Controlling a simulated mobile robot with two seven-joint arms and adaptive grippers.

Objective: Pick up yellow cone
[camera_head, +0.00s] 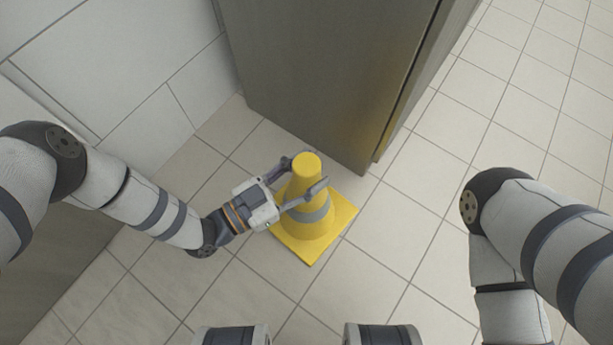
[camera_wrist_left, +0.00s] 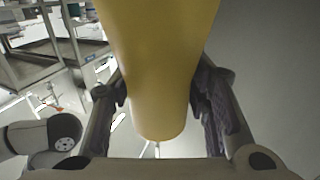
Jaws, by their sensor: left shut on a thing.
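A yellow cone (camera_head: 305,206) with a grey band and a square yellow base stands upright on the tiled floor in the head view, just in front of a grey cabinet. My left gripper (camera_head: 306,177) reaches in from the left with one finger on each side of the cone's upper part and is shut on it. In the left wrist view the cone (camera_wrist_left: 158,75) fills the middle, between the two dark finger pads of my left gripper (camera_wrist_left: 160,100). The right gripper is out of view; only my right arm shows at the right.
A tall grey metal cabinet (camera_head: 310,70) stands right behind the cone. A tiled wall (camera_head: 110,60) is at the upper left. The tiled floor (camera_head: 410,250) to the right of the cone is clear. Metal shelving (camera_wrist_left: 45,60) shows in the left wrist view.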

